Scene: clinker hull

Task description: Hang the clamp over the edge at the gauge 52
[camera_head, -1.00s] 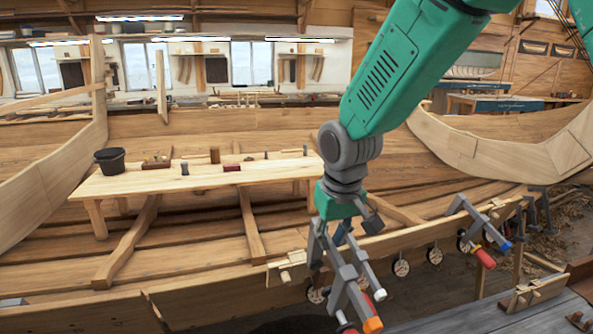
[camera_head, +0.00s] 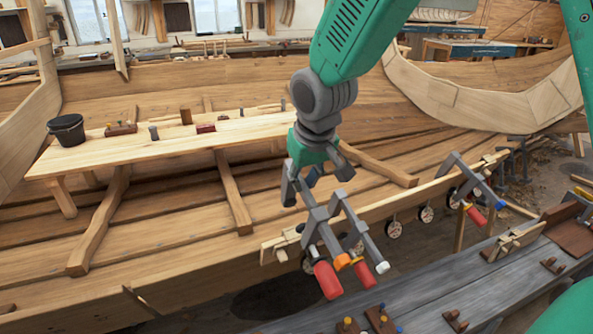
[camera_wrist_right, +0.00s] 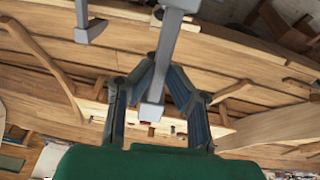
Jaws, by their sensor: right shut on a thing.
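My right gripper (camera_head: 315,185) is shut on a grey clamp with an orange tip (camera_head: 342,261) and, it seems, a red handle (camera_head: 326,280). The held clamp hangs below the fingers at the hull's edge plank (camera_head: 415,200); I cannot tell whether it touches the plank. In the right wrist view the clamp's bar (camera_wrist_right: 160,70) runs between the fingers. Round gauges (camera_head: 394,229) hang along the plank; their numbers are too small to read, and some are partly hidden behind clamps. My left gripper is not in view.
A white-tipped clamp (camera_head: 382,267) sits on the plank close beside the held one. A blue-tipped clamp (camera_head: 476,190) sits farther right. A grey bench (camera_head: 420,290) with small blocks stands in front. A plank table (camera_head: 170,140) with a black bucket (camera_head: 67,130) stands inside the hull.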

